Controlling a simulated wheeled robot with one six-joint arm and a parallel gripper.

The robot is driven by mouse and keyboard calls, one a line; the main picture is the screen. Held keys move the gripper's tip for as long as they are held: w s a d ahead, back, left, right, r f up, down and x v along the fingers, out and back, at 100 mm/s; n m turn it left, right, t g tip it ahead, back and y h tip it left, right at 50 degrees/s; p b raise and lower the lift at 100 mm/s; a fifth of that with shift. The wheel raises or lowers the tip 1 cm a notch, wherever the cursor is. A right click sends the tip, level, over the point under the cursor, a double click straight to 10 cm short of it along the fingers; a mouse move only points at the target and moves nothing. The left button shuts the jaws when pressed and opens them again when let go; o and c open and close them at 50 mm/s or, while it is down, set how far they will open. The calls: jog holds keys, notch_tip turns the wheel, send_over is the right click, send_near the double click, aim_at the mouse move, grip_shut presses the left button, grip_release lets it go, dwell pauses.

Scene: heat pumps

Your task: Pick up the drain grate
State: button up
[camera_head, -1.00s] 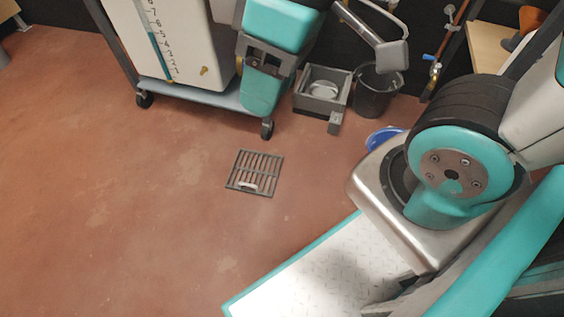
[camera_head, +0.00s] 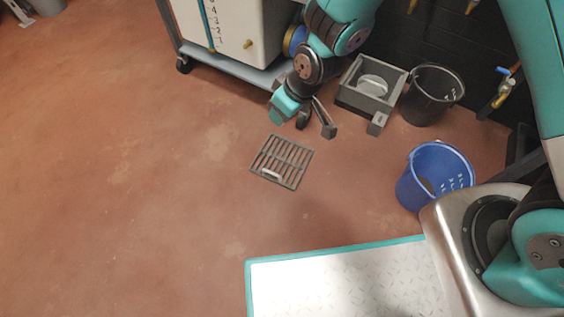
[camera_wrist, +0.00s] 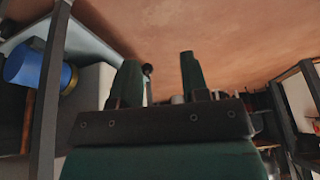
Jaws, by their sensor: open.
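The drain grate (camera_head: 281,161) is a dark grey slatted square lying flat on the red-brown floor in the head view. A small light handle (camera_head: 270,174) shows near its front edge. My gripper (camera_head: 317,127) is just beyond the grate, up and to the right of it in the picture, empty and apart from it. In the wrist view my gripper's two fingers (camera_wrist: 160,75) stand apart with nothing between them. The grate cannot be made out in the wrist view.
A wheeled cart (camera_head: 235,68) with a white tank stands behind. A grey box (camera_head: 349,98), a black bucket (camera_head: 413,112) and a blue bucket (camera_head: 407,190) stand to the right. My white platform is at the front. The floor left of the grate is clear.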

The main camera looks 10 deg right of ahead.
notch_tip(320, 180, down, 13)
jog(key=n, duration=0.1)
jog(key=n+t+b, duration=0.2)
send_near(271, 172)
jog(key=shift+h, duration=0.4)
jog(key=b+x, duration=0.5)
jog(key=b, duration=0.1)
jog(key=shift+s+d+f+b, duration=0.1)
jog(key=shift+s+b, duration=0.1)
jog(key=shift+b, duration=0.2)
jog(key=b+x, duration=0.2)
jog(key=x, duration=0.1)
jog(key=a+b+x, duration=0.1)
jog(key=b+x, duration=0.2)
jog(key=shift+d, duration=0.1)
jog(key=shift+r, duration=0.3)
jog(key=shift+w, duration=0.1)
grip_shut()
